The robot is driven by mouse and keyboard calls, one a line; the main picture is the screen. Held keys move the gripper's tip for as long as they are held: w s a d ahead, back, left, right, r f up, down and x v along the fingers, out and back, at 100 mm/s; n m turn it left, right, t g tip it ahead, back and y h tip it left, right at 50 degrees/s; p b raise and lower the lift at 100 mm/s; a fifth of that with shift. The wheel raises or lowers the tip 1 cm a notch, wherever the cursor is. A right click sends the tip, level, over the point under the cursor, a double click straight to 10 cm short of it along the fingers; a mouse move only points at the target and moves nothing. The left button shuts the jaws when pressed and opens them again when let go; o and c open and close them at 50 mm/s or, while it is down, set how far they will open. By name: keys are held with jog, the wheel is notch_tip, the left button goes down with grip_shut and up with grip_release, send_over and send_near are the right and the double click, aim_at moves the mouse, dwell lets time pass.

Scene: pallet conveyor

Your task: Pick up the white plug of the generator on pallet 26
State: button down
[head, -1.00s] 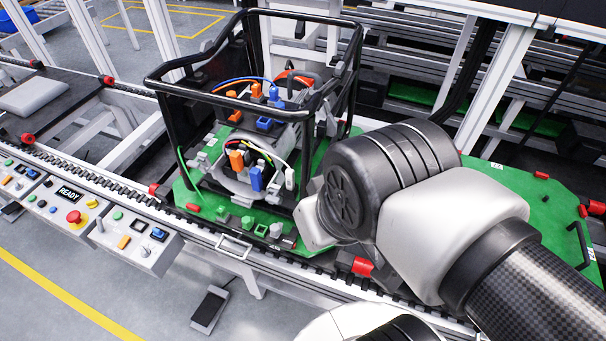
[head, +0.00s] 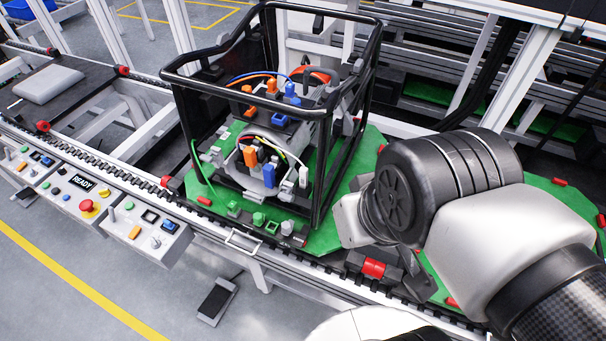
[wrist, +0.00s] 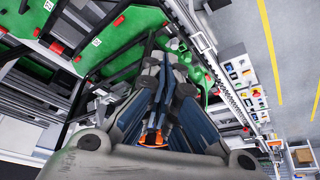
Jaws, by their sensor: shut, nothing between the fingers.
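The generator (head: 335,110), in a black tube frame, stands on a green pallet (head: 327,238) in the head view. A small white plug (head: 303,177) is at the lower right of its connector panel, right of a blue plug (head: 269,175), with a white cable near it. My gripper (head: 425,288) is partly hidden by my wrist, to the right of the frame and apart from the plug. In the wrist view my gripper (wrist: 163,62) has its fingers together with nothing held. I cannot pick out the plug in the wrist view.
Frame bars stand between my gripper and the panel. Orange plugs (head: 250,156) sit left of the blue one. A control box (head: 150,226) with buttons runs along the conveyor's front. Green pallet surface (head: 545,192) lies bare behind my arm at right.

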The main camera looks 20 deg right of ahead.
jog(key=c, duration=2.3)
grip_release()
jog(key=shift+o, duration=0.7)
jog(key=shift+s+f, duration=0.1)
jog(key=shift+f, duration=0.15)
jog(key=shift+o, duration=1.4)
jog(key=f+n+g+h, duration=0.1)
jog(key=f, duration=0.1)
jog(key=f+n+g+h, duration=0.1)
jog(key=f+n+g, duration=0.1)
jog(key=d+f+n+g+h, duration=0.1)
jog(key=f+n, duration=0.1)
jog(key=shift+s+g+h, duration=0.1)
jog(key=shift+g+h, duration=0.2)
jog(key=shift+g, duration=0.1)
jog(key=n+t+h, duration=0.8)
jog(key=n+t, duration=0.6)
jog(key=n, duration=0.9)
send_near(302, 177)
jog(key=b+x, duration=0.2)
jog(key=x, duration=0.6)
jog(key=shift+d+r+b, duration=0.1)
jog(key=shift+d+b, duration=0.1)
jog(key=shift+b, duration=0.1)
